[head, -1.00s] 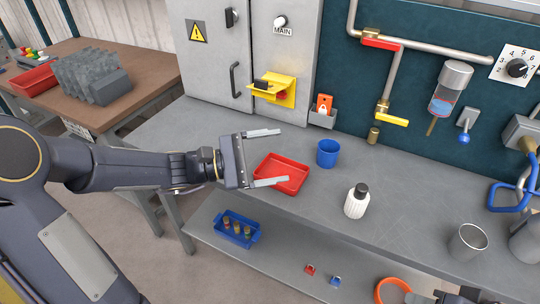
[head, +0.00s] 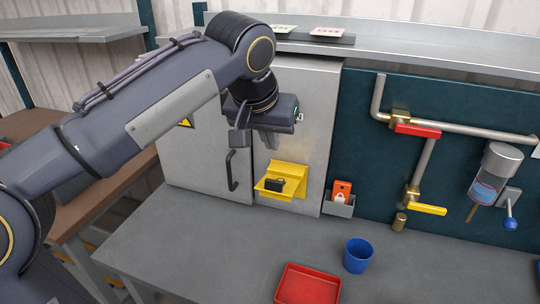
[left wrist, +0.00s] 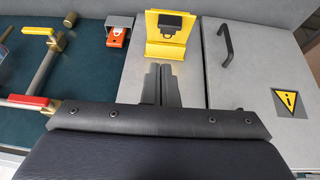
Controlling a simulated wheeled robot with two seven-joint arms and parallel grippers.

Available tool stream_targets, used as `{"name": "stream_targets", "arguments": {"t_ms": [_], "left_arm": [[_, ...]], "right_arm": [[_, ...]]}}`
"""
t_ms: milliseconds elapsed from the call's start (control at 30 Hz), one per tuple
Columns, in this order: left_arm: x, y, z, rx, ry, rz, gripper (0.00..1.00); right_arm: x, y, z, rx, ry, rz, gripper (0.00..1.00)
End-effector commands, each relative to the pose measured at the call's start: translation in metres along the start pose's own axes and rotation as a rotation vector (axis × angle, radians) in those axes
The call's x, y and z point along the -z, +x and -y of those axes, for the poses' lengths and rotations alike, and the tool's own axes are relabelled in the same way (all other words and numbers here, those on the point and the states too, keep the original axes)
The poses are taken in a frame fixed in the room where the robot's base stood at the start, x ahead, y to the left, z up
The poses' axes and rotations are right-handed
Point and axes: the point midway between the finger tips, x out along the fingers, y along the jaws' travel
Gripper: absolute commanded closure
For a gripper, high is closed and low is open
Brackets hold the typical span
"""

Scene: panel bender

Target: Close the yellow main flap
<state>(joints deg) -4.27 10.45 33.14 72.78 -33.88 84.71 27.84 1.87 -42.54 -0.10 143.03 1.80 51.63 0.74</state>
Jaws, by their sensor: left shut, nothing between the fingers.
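The yellow main flap (head: 285,178) is on the front of the grey cabinet, low on its right door. Its lower part sticks out from the cabinet front, with a black block (head: 274,185) on it. It also shows in the left wrist view (left wrist: 160,49), with the black block near the top. My left gripper (head: 268,140) is shut and empty. It is above the flap, in front of the cabinet, and a gap shows between them in the left wrist view, where the fingers (left wrist: 161,82) point at the flap. My right gripper is not in view.
A black door handle (head: 231,170) is left of the flap. An orange padlock tag in a grey holder (head: 338,208) is on its right. A red tray (head: 308,284) and a blue cup (head: 358,255) stand on the bench. A shelf (head: 400,51) runs above.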

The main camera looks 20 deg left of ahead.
Motion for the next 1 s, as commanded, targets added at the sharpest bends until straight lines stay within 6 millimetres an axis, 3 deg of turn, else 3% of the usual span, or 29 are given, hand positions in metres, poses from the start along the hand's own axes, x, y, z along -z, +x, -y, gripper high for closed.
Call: {"name": "stream_targets", "arguments": {"t_ms": [67,167,367,700,1000], "left_arm": [[0.007,-0.01,0.004,0.031,0.0,-0.039,1.0],[0.01,-0.007,0.006,0.045,-0.001,-0.053,1.0],[0.011,0.025,0.008,0.046,-0.002,-0.047,1.0],[0.011,0.094,0.011,0.045,0.0,-0.047,1.0],[-0.011,0.116,0.012,0.043,-0.001,-0.051,1.0]], "right_arm": [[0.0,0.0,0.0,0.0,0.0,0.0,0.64],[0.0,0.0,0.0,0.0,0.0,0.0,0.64],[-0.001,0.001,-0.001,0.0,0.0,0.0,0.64],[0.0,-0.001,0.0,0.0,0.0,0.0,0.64],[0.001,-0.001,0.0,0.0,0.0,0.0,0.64]]}}
